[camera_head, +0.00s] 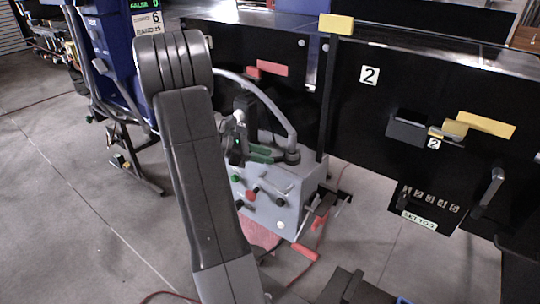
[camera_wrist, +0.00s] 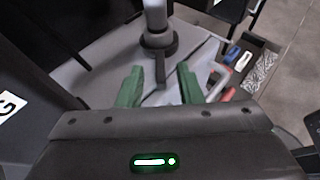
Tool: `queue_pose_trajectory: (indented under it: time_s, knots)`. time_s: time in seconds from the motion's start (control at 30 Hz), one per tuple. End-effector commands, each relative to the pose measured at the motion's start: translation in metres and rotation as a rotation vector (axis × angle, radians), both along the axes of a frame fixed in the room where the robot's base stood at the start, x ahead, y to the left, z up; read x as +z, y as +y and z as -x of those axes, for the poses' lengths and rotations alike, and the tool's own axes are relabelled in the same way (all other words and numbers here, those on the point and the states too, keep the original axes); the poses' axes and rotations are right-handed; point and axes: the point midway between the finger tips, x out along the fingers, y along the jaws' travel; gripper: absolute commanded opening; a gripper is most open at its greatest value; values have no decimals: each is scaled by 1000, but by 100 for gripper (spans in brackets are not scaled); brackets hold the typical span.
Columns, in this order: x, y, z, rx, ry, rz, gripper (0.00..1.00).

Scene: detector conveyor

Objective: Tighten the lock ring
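The lock ring is a dark collar around the foot of a grey hose, on top of a grey box. It shows in the head view (camera_head: 292,156) and at the upper middle of the wrist view (camera_wrist: 158,42). A dark tab (camera_wrist: 160,72) sticks out from the ring towards me. My gripper (camera_wrist: 160,78) has green fingers, apart on either side of the tab, with gaps visible on both sides. Contact with the tab is not visible.
The grey box (camera_head: 290,205) has several knobs and buttons on its front. A black panel marked 2 (camera_head: 400,110) stands to the right, with a black post (camera_head: 328,95) near the ring. Trays of parts (camera_wrist: 262,70) lie below, beside the box.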

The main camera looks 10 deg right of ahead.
Motion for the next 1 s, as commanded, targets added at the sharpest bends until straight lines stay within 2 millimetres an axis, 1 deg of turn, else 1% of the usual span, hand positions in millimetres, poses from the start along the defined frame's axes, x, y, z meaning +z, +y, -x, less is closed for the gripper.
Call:
queue_pose_trajectory:
  time_s: [0.03, 0.1, 0.2, 0.5, 0.53, 0.6, 0.7, 1.0]
  knots:
    - [-2, -7, 1, -2, 2, 0, 33]
    - [-5, -14, 0, -2, 2, 0, 33]
    - [-8, -19, 0, -1, 1, 0, 33]
    - [-9, -21, 0, 0, 0, -1, 33]
    - [-9, -21, 0, 0, 0, -1, 31]
    - [-9, -21, 0, 0, 0, -1, 17]
    - [-9, -21, 0, 0, 0, -1, 0]
    - [-9, -21, 1, 6, 0, -1, 0]
